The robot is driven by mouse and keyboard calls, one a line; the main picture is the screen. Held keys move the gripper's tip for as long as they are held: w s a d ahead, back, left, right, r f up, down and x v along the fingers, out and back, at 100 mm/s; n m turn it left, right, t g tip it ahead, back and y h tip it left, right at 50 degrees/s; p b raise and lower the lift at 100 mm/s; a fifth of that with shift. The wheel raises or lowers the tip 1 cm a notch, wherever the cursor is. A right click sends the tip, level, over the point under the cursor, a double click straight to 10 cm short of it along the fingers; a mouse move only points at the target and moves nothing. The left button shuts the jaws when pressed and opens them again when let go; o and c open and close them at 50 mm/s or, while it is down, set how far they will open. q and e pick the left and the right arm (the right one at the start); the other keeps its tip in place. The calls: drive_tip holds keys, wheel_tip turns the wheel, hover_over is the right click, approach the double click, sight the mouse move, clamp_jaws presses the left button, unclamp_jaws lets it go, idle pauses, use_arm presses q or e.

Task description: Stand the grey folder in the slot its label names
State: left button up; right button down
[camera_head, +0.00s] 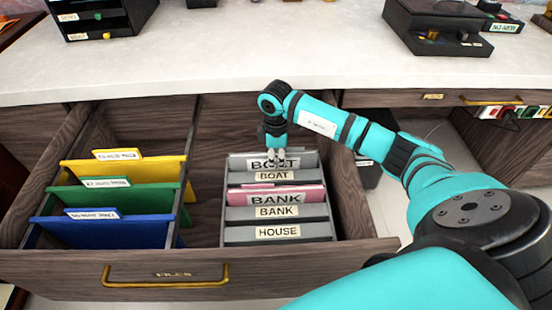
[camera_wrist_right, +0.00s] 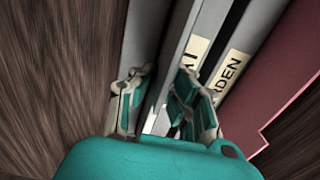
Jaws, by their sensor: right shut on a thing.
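The grey folder (camera_head: 238,163) stands upright at the back slot of the grey rack (camera_head: 328,238) in the open drawer. My right gripper (camera_head: 274,157) reaches down from above and is shut on the folder's top edge. In the right wrist view my fingers (camera_wrist_right: 160,97) sit on either side of the thin grey folder (camera_wrist_right: 178,55). The folder's lower edge is hidden inside the rack. My left gripper is not in view.
A pink folder (camera_head: 313,193) labelled BANK stands in the rack's BANK slot; the front label reads HOUSE. Yellow (camera_head: 130,170), green (camera_head: 150,193) and blue (camera_head: 130,232) folders stand in the drawer's left part. The desk top (camera_head: 210,55) lies behind the drawer.

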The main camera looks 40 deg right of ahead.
drive_tip(key=c, duration=1.4)
unclamp_jaws()
drive_tip(key=shift+f, duration=0.1)
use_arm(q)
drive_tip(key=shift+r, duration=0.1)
use_arm(e)
drive_tip(key=shift+r, duration=0.25)
wheel_tip(320, 180, up, 11)
drive_tip(key=shift+f+p, duration=0.2)
drive_tip(key=shift+p, duration=1)
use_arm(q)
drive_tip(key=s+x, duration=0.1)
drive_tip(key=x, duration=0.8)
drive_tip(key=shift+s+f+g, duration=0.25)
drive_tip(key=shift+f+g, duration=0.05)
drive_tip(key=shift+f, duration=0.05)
use_arm(e)
drive_tip(key=shift+r, duration=0.65)
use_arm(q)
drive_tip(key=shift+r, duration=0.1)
